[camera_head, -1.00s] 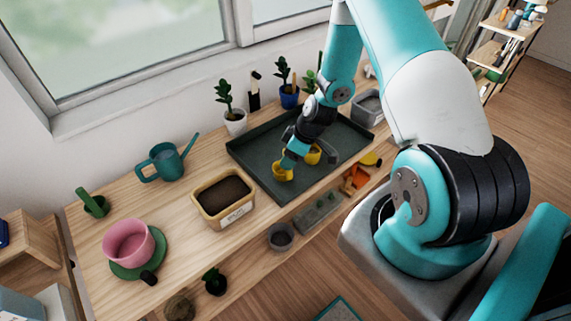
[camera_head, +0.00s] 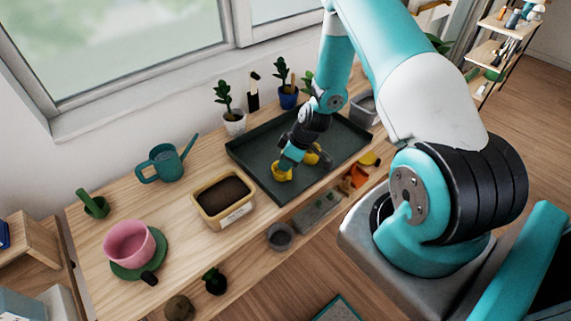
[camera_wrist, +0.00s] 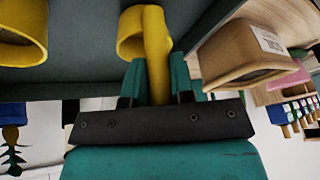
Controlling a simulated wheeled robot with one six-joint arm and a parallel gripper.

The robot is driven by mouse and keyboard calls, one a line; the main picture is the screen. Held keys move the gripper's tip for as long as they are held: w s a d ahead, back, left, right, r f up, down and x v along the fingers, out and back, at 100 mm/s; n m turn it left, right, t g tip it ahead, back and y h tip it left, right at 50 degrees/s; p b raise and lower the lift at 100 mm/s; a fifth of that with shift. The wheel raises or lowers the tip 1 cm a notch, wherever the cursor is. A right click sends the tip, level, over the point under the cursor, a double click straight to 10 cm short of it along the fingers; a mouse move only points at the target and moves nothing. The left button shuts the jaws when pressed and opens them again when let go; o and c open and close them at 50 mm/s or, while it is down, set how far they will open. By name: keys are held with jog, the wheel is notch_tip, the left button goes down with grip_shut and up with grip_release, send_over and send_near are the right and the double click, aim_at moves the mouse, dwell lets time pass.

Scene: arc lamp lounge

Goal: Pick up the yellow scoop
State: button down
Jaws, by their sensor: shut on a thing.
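The yellow scoop (camera_head: 282,174) is at the near left part of the dark green tray (camera_head: 262,176). In the wrist view its handle (camera_wrist: 157,55) runs between the two teal fingers of my gripper (camera_wrist: 157,82), which is shut on it. In the head view my gripper (camera_head: 289,160) comes down onto the scoop from above. I cannot tell whether the scoop still touches the tray. A second yellow object (camera_wrist: 25,35) shows at the left of the wrist view; in the head view it is partly hidden behind my wrist.
A tan planter of soil (camera_head: 223,199) stands left of the tray. A teal watering can (camera_head: 167,162) and a pink pot (camera_head: 128,242) on a green saucer are farther left. Potted plants (camera_head: 234,122) line the back by the window. A grey bin stands behind the tray's right end.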

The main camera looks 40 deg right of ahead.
notch_tip(320, 180, up, 20)
jog(key=b, duration=0.4)
dwell(1.3)
